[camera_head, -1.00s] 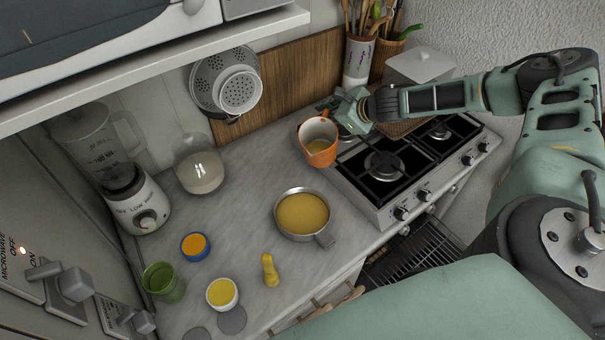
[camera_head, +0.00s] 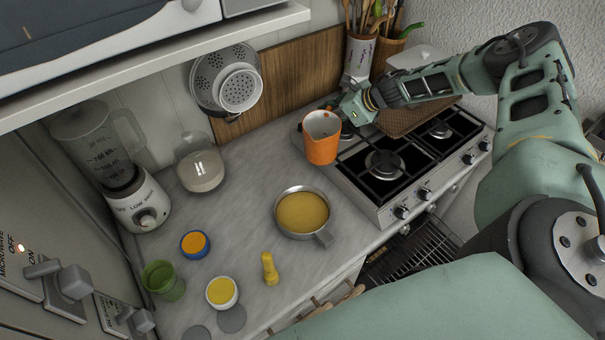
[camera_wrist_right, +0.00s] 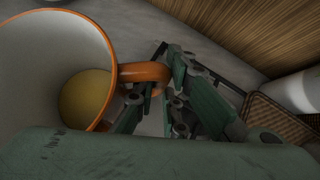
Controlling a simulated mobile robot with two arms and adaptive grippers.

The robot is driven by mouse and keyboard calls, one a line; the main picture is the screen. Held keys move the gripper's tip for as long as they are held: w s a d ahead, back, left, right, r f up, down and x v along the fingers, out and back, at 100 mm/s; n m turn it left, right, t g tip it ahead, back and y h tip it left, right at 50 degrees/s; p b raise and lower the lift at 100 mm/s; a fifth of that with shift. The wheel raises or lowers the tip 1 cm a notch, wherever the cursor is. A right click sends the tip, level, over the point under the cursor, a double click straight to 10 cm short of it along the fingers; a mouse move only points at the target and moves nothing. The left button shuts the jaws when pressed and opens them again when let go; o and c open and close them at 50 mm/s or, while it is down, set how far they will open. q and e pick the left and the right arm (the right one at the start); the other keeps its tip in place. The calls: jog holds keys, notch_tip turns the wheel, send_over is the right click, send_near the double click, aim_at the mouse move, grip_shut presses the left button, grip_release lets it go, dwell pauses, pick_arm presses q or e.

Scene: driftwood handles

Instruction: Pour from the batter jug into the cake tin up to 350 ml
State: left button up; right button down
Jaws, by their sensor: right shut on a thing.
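The orange batter jug (camera_head: 321,143) with a pale inside is near the stove's left edge in the head view, roughly upright and above the counter. My right gripper (camera_head: 350,112) is shut on its handle, on the jug's right side. In the right wrist view, the jug (camera_wrist_right: 50,45) fills the left, with yellow batter low inside, and the gripper (camera_wrist_right: 150,100) is at the orange handle. My left gripper is not in view.
The gas stove (camera_head: 390,165) is right of the tin. A yellow bottle-shaped thing (camera_head: 269,268), a white cup (camera_head: 222,305), a blue-rimmed bowl (camera_head: 184,249) and a green glass (camera_head: 163,281) stand at the front left. A blender (camera_head: 135,200) and a glass jar (camera_head: 202,182) are further back.

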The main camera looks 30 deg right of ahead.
aim_at(331, 105)
jog(key=shift+w+d+f, duration=0.1)
jog(key=shift+w+d, duration=0.1)
jog(key=shift+y, duration=0.3)
jog(key=shift+w+r, duration=0.1)
jog(key=shift+r, duration=0.35)
notch_tip(331, 105, up, 5)
jog(key=shift+r, duration=0.1)
